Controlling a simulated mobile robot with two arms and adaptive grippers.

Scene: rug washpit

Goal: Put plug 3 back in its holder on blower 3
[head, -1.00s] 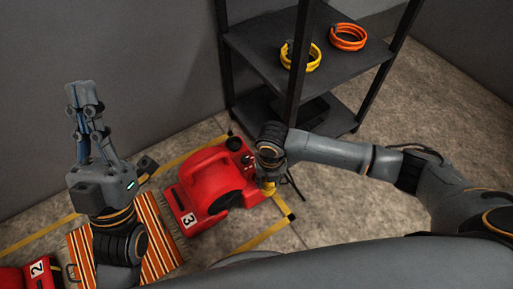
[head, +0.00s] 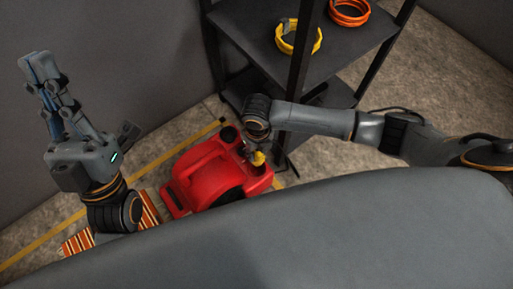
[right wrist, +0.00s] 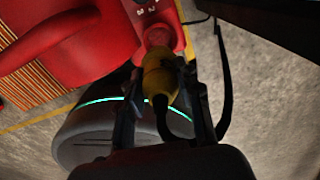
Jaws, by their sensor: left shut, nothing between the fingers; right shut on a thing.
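The red blower (head: 208,178) stands on the floor in the middle of the head view; its number label is out of sight behind my body. My right gripper (right wrist: 162,100) is shut on the yellow plug (right wrist: 160,75), also seen in the head view (head: 258,158) at the blower's right end. In the right wrist view the plug points at a round red holder (right wrist: 158,36) on the blower. Its front end meets or overlaps the holder; I cannot tell how far it is in. A dark cable trails from the plug. My left gripper (head: 37,65) is shut and empty, raised at the left.
A black shelf rack (head: 262,45) stands close behind the blower, with a yellow cable coil (head: 298,38) and an orange coil (head: 348,12) on it. An orange striped rug (head: 75,243) lies at the left. Yellow tape (head: 150,166) marks the floor.

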